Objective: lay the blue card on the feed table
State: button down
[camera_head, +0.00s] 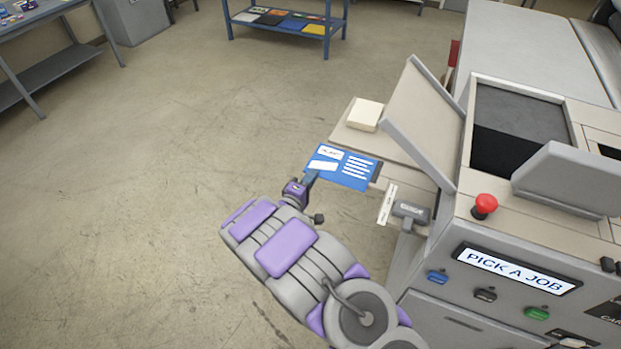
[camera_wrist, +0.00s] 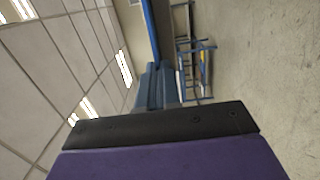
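The blue card (camera_head: 345,171), with white panels and lines of print, shows in the head view at the left side of the machine. My gripper (camera_head: 311,179) is shut on its left edge. The card overlaps the near part of the beige feed table (camera_head: 391,150) in the picture. I cannot tell whether it touches the table or hangs above it. In the wrist view the card shows as a thin blue strip (camera_wrist: 150,30), nearly edge-on, beyond the grey-blue fingers (camera_wrist: 161,84) of my gripper.
A cream block (camera_head: 367,114) sits on the table's far part. The raised beige panel (camera_head: 422,120) stands close to the card's right. A grey handle (camera_head: 411,211) and red button (camera_head: 484,206) are nearby. The display (camera_head: 515,270) reads "PICK A JOB". Open floor lies left.

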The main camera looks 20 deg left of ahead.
jog(key=c, duration=1.4)
grip_release()
jog(key=shift+d, duration=0.2)
jog(key=shift+o, duration=0.2)
jog(key=s+a+p, duration=0.2)
jog(key=s, duration=1)
jog(key=shift+w+r, duration=0.1)
